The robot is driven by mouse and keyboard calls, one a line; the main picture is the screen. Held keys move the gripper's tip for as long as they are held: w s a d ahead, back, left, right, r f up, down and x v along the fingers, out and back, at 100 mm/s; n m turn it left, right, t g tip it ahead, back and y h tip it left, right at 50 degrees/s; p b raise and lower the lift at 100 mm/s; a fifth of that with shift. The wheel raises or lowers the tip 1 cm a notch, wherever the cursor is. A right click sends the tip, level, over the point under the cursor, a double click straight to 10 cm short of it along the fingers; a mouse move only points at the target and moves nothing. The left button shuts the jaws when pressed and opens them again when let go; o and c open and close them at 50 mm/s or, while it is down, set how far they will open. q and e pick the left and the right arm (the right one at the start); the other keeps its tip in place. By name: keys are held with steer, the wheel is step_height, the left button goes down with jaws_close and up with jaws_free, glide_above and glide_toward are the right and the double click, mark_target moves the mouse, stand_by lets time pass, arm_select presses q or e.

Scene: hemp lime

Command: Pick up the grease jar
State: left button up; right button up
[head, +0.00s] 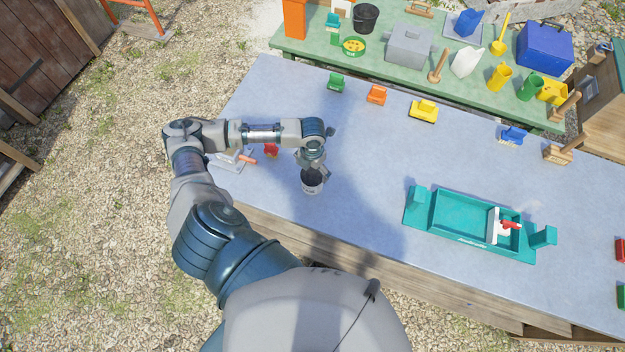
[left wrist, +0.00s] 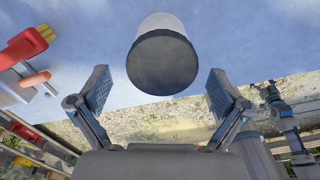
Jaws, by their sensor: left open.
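The grease jar (head: 312,186) is a small pale cylinder with a dark top, standing on the blue-grey table near its front edge. In the left wrist view the jar (left wrist: 162,60) shows its dark round top and pale side, between and just beyond the fingertips. My left gripper (head: 313,168) is right above the jar in the head view, partly covering it. In the left wrist view the left gripper (left wrist: 160,92) has its two fingers spread wide, with nothing held between them. I cannot tell whether a finger touches the jar. My right gripper is not in view.
A trowel (head: 236,158) and a red item (head: 271,149) lie left of the jar. A teal tray (head: 435,220) stands to the right. Green (head: 337,82), orange (head: 376,95) and yellow (head: 423,111) items line the back. The table between jar and tray is clear.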

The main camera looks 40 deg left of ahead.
arm_select(q)
step_height(320, 180, down, 5)
steer(key=shift+s+d+f, duration=0.1)
steer(key=shift+s+f, duration=0.05)
steer(key=shift+f, duration=0.05)
steer(key=c, duration=1.3)
steer(key=shift+o, duration=0.2)
steer(key=shift+r, duration=0.15)
